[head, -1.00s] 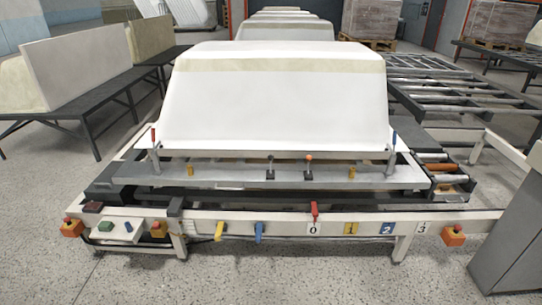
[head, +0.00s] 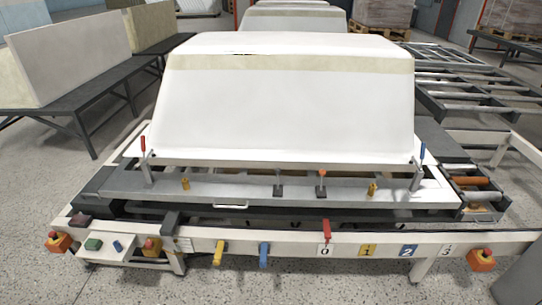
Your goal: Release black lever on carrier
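The carrier (head: 230,188) is a grey metal frame with a white bathtub shell (head: 285,115) standing on it. The black lever (head: 279,181) is small and upright on the carrier's front rail, near the middle, with a dark knob and a dark base. An orange-topped lever (head: 321,182) stands upright just right of it. A red-handled lever (head: 143,148) is at the carrier's left end and a blue-handled one (head: 422,153) at its right end. Neither of my grippers shows in the head view.
A front rail (head: 300,244) carries yellow (head: 219,252) and blue handles (head: 264,254) and a red lever (head: 326,230) at the label 0. Orange-red stop buttons (head: 59,242) sit at both ends. Roller tracks (head: 460,85) lie right, tables (head: 75,108) left. Speckled floor is clear in front.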

